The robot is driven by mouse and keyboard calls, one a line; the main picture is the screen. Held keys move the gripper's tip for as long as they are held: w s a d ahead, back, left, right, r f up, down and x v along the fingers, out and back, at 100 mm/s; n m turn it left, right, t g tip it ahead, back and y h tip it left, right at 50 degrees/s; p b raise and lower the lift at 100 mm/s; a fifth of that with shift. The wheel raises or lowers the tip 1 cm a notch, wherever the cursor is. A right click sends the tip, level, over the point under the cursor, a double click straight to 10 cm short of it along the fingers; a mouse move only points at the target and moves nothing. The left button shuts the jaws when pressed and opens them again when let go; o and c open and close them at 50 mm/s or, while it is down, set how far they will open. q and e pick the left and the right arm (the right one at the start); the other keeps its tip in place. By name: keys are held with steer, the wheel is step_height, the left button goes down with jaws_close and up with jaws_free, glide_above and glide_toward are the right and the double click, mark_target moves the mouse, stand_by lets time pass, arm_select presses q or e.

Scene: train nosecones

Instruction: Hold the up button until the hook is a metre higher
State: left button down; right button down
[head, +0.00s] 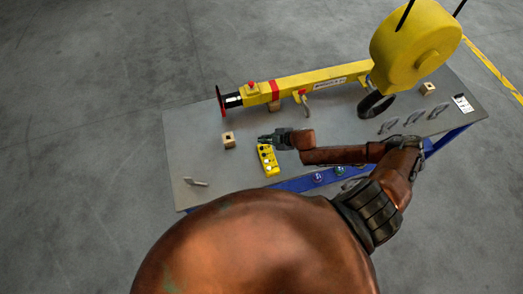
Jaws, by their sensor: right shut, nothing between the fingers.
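A small yellow control box (268,161) with dark buttons lies near the front edge of the grey bench top. Its button markings are too small to read, so I cannot tell which is the up button. My right gripper (262,139) is shut and empty, with its tips over or at the far end of the box; I cannot tell if they touch a button. A small grey hook-like part (304,104) shows below the yellow beam, but I cannot be sure it is the hook. My left gripper is not in view.
A yellow beam (325,80) with a big round yellow housing (415,48) lies along the back of the bench (205,150). Small wooden blocks (228,140) and several grey clips (412,118) sit on the top. The bench's left part is mostly clear.

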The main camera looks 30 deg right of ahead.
mark_target(263, 149)
step_height(263, 149, down, 4)
steer(key=shift+r+b, duration=0.1)
steer(key=shift+b, duration=1.15)
steer(key=shift+f, duration=0.5)
steer(key=shift+f, duration=0.15)
steer(key=shift+f+b, duration=0.3)
